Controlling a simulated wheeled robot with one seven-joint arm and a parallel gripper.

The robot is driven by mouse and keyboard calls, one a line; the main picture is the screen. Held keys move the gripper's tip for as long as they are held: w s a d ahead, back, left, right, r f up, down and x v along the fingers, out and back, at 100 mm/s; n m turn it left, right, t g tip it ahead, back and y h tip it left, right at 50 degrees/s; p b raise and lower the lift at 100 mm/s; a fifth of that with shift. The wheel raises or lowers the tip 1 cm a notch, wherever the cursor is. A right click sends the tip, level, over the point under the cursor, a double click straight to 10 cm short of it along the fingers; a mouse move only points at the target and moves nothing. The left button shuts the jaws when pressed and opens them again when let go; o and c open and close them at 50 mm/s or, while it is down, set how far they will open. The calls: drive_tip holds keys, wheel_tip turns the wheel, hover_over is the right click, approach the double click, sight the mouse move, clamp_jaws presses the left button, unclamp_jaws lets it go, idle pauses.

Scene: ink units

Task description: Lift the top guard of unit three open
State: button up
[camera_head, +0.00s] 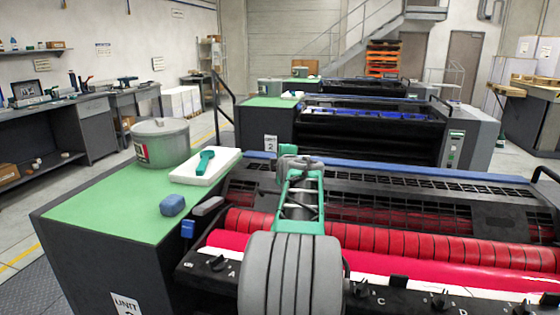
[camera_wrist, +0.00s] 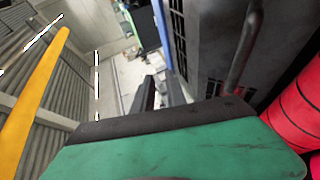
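The nearest press unit (camera_head: 95,265) has a "UNIT" label whose number is cut off at the picture's bottom. Its black slatted top guard (camera_head: 400,203) lies low behind the red rollers (camera_head: 390,240). A black bar handle (camera_head: 545,178) stands at its right end. In the wrist view a dark panel (camera_wrist: 212,45) with a black bar handle (camera_wrist: 245,55) is at the upper right. My gripper (camera_wrist: 160,95) shows two dark finger shapes with a gap beyond its green body, and nothing is seen held. It is apart from the handle. In the head view my arm reaches over the unit and its fingertips are hidden.
Unit 2 (camera_head: 370,135) stands behind. Red rollers (camera_wrist: 300,105) are close at right in the wrist view.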

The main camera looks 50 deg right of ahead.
clamp_jaws()
idle(1.1)
drive_tip(key=shift+o, duration=1)
unclamp_jaws()
drive_tip(key=shift+a, duration=0.1)
drive_tip(key=b+v, duration=0.1)
drive_tip(key=v, duration=0.6)
drive_tip(key=shift+s+a, duration=0.2)
drive_tip(key=shift+s, duration=0.05)
drive_tip(key=shift+r, duration=0.1)
